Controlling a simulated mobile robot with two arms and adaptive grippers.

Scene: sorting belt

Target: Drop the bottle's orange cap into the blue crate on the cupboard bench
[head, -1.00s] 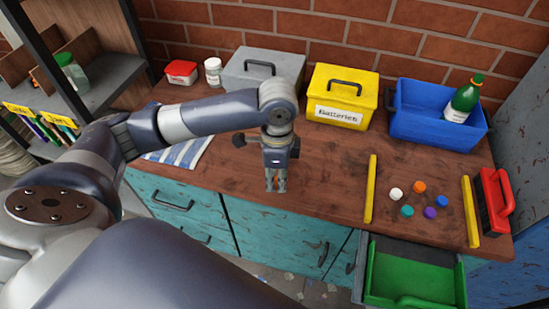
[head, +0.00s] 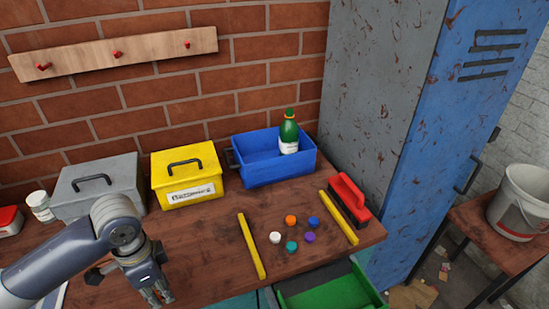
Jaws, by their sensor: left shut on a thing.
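The blue crate (head: 262,172) stands at the back of the wooden bench, right of the yellow box. A green bottle (head: 289,132) with a white label stands upright in it, with a green top and an orange band at the neck. A loose orange cap (head: 290,221) lies on the bench among several coloured caps, between two yellow strips. My left gripper (head: 158,297) is over the bench's front left part, left of the strips and apart from the crate. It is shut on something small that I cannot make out. My right gripper is not in view.
A yellow box (head: 187,176) and a grey box (head: 100,190) stand left of the crate. An open green drawer (head: 330,290) is below. A tall blue locker (head: 430,130) rises at right.

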